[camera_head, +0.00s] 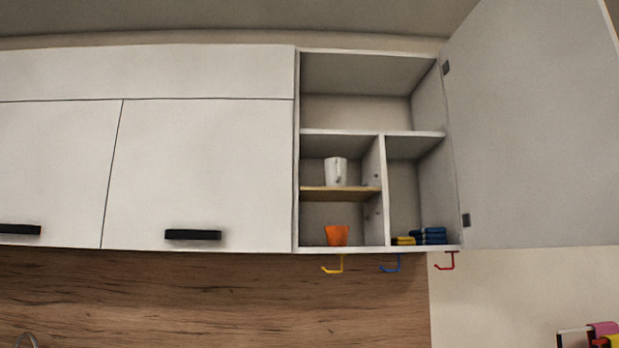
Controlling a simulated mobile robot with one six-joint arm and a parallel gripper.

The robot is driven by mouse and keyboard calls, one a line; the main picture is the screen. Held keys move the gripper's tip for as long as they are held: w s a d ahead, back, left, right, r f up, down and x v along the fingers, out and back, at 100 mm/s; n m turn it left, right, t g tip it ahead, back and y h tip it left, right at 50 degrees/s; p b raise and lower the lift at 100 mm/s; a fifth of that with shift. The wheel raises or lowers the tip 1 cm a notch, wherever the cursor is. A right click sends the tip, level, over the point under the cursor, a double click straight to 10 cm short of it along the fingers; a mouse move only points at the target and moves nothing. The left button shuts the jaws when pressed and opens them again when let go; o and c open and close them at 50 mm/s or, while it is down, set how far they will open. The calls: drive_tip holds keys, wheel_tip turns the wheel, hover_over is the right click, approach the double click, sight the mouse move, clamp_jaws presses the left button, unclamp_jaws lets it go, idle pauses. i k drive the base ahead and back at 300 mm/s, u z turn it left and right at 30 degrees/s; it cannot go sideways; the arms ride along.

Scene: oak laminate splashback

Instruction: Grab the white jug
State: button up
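The white jug (331,172) stands upright on a thin wooden shelf (318,194) inside the open wall cabinet, in the left middle compartment. Its handle is on the right side, facing partly toward me. Nothing stands in front of the jug. My gripper and arm are not in this view.
The cabinet door (535,130) stands wide open to the right. An orange cup (337,236) sits below the jug's shelf. Blue and yellow folded items (430,236) lie right of the divider (383,190). Yellow (341,265), blue (391,265) and red (447,263) hooks hang underneath.

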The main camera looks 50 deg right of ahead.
sight(335, 168)
drive_tip(key=u, duration=0.25)
drive_tip(key=k, duration=1.15)
drive_tip(key=z, duration=0.75)
drive_tip(key=i, duration=1.05)
drive_tip(key=u, duration=0.1)
